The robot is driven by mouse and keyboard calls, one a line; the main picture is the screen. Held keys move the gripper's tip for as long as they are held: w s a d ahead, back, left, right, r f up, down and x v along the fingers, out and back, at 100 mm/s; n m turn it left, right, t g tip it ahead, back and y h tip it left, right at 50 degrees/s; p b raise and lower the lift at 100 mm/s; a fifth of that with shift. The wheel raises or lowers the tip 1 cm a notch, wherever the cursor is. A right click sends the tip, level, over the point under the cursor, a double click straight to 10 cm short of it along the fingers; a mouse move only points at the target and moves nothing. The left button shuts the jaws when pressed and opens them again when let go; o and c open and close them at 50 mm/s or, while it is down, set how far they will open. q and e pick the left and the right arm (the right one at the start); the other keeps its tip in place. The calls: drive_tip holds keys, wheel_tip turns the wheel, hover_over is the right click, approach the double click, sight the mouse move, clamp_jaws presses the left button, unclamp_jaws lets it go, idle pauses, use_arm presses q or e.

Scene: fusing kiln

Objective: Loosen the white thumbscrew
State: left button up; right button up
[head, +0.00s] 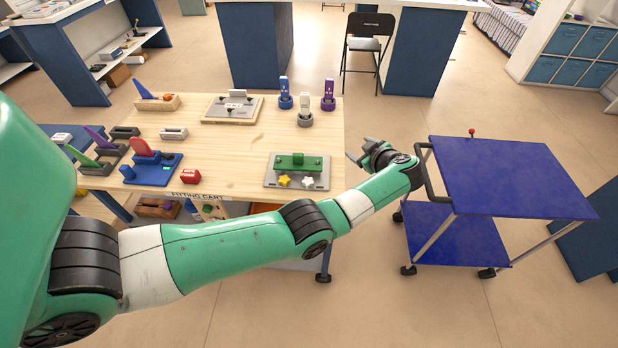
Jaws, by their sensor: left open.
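The white thumbscrew (308,183) is a small star-shaped knob at the front edge of a grey plate (322,174) on the wooden table. A yellow star-shaped thumbscrew (284,181) sits to its left, and a green block (297,161) lies across the plate behind them. My left gripper (358,150) is open and empty. In the picture it is to the right of the plate, past the table's right edge, and apart from the white thumbscrew. My right gripper is out of view.
The wooden table (230,148) also holds a second grey plate (232,116), blue, white and purple upright pieces at the back, and a blue base (153,176) with a red part. A blue cart (505,175) stands right of my gripper. The table's middle is clear.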

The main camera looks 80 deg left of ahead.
use_arm(q)
drive_tip(key=s+d+m+t+y+p, duration=0.1)
drive_tip(key=d+m+t+p, duration=0.2)
drive_tip(key=p, duration=0.2)
drive_tip(key=m+t+p, duration=0.2)
drive_tip(key=m+p, duration=0.5)
drive_tip(key=p, duration=0.7)
approach(308, 183)
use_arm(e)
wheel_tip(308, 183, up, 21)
use_arm(q)
drive_tip(key=b+x, duration=0.5)
drive_tip(key=x, duration=0.3)
drive_tip(key=shift+s, duration=0.1)
drive_tip(key=shift+a, duration=0.2)
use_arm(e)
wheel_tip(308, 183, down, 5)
use_arm(q)
drive_tip(key=shift+h, duration=0.3)
clamp_jaws()
